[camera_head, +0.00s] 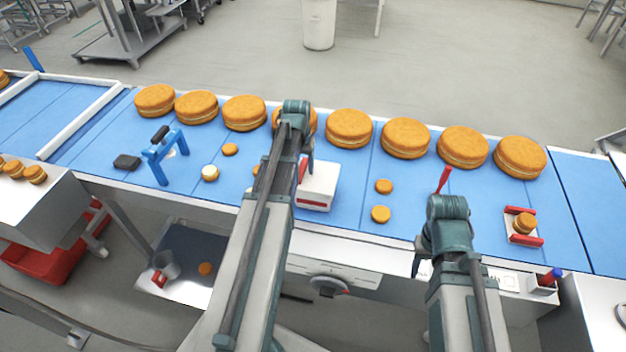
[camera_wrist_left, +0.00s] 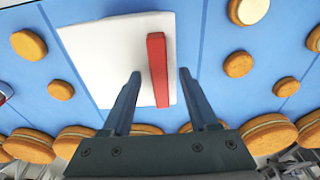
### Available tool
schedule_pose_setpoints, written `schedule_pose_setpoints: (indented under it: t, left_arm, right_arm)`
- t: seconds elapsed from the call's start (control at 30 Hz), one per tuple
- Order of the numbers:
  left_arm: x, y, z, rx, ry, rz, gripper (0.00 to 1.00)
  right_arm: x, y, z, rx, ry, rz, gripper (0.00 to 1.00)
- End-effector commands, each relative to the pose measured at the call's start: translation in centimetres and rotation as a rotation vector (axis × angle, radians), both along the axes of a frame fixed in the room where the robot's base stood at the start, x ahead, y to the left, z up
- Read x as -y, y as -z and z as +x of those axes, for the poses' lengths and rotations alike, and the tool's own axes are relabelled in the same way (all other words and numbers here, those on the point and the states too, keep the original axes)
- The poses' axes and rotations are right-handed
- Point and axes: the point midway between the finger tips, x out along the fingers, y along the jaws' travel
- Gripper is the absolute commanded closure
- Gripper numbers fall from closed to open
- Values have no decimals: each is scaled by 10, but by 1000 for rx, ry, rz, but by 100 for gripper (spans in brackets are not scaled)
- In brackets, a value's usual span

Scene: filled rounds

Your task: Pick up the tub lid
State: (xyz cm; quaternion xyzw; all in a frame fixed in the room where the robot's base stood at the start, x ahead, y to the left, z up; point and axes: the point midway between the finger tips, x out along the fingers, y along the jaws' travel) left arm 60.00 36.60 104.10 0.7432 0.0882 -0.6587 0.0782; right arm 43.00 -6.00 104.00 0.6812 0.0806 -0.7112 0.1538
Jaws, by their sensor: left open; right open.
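The tub lid is a white square with a raised red bar handle (camera_wrist_left: 158,72). In the left wrist view the white lid (camera_wrist_left: 95,60) fills the upper middle. In the head view the white tub (camera_head: 318,188) stands on the blue belt, partly hidden by my left arm. My left gripper (camera_wrist_left: 160,74) is open, with the red handle showing between its two fingers and not gripped. My right gripper (camera_head: 418,258) is open and empty at the belt's front edge, mostly hidden by its own arm.
A row of large filled rounds (camera_head: 349,128) lines the far side of the blue belt (camera_head: 340,225). Small rounds (camera_head: 381,214) lie near the tub. A blue stand (camera_head: 160,157) is at left, a red-ended holder (camera_head: 524,239) at right, and a red stick (camera_head: 443,180) near my right arm.

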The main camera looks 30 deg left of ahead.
Motion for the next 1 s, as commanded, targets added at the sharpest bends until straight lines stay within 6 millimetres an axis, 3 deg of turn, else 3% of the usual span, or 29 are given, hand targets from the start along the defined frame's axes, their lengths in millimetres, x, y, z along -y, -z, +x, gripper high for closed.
schedule_pose_setpoints:
  t: [0.13, 0.47, 1.0]
  left_arm:
    - [0, -1, 0, 0, 0, 0, 40]
    - [0, -1, 0, 0, 0, 0, 99]
    - [1, -5, 0, 0, 1, 0, 100]
  right_arm:
    - [0, -1, 0, 0, 0, 0, 50]
    - [0, -1, 0, 0, 0, 0, 50]
    - [0, -5, 0, 0, 1, 0, 50]
